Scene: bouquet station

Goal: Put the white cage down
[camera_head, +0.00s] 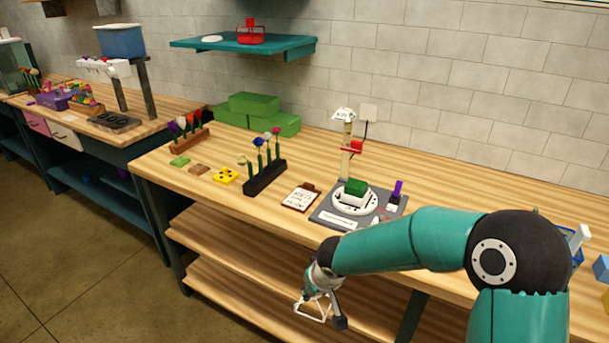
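The white cage (311,317) is a small, thin white frame at the lower middle of the head view. My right gripper (324,303) points down and appears shut on it. Gripper and cage hang in front of the workbench's front edge, with the lower wooden shelves behind them in the picture. The cage looks tilted, and part of it is hidden by the fingers. My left gripper is not in view.
The workbench (450,227) bears a grey station with a white turntable (355,204) and green block, a clipboard (300,197), a dark flower rack (265,178) and green blocks (254,104). Bare wood lies between the clipboard and the front edge.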

